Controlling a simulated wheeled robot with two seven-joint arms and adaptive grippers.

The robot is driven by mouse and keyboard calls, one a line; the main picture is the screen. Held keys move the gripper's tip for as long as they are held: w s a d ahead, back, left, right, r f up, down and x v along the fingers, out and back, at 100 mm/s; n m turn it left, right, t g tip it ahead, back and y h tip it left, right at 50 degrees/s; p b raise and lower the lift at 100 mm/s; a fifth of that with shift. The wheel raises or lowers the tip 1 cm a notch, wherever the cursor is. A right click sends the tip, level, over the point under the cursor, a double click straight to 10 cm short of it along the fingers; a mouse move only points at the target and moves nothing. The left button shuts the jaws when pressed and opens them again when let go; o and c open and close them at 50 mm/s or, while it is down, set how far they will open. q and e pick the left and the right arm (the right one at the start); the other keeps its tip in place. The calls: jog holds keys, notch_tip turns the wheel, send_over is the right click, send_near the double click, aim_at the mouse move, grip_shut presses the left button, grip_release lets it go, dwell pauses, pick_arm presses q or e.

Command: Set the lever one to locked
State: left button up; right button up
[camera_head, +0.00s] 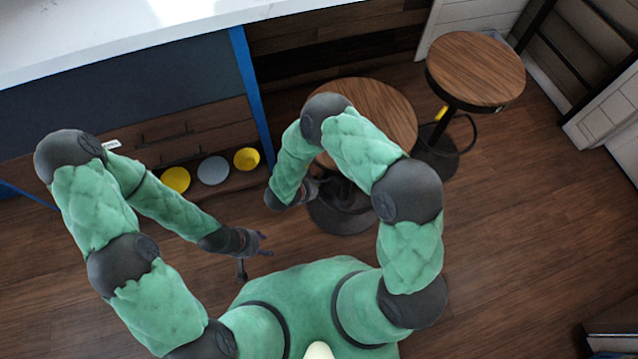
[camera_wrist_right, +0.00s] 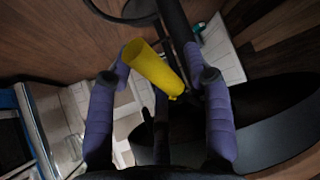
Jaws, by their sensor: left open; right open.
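In the right wrist view, a yellow, tapered handle-like piece (camera_wrist_right: 152,68) sits beside a dark post, between the two fingers of my right gripper (camera_wrist_right: 157,64). The fingers are apart, and I see no grip on it. In the head view, this gripper (camera_head: 316,187) is partly hidden beside the near round stool (camera_head: 375,105). A small yellow piece (camera_head: 440,114) shows on the post of the far stool (camera_head: 475,68). I cannot tell which stool carries the handle in the wrist view, nor read a locked mark. My left gripper (camera_head: 252,255) is open and empty above the floor.
A white counter (camera_head: 110,35) with a blue-edged frame stands at the upper left. Two yellow discs (camera_head: 175,180) and a grey one (camera_head: 213,170) sit below it.

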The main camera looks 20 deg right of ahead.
grip_shut()
jog(key=r+y+p, duration=0.1)
jog(key=p, duration=0.2)
jog(key=r+g+y+p, duration=0.1)
jog(key=r+p, duration=0.1)
jog(key=p, duration=0.2)
jog(key=r+g+y+p, duration=0.1)
jog(key=p, duration=0.2)
jog(key=shift+s+a+r, duration=0.35)
jog(key=shift+a+r, duration=0.05)
jog(key=shift+a+r+p, duration=0.1)
jog(key=shift+r+p, duration=0.05)
jog(key=shift+p, duration=0.6)
grip_release()
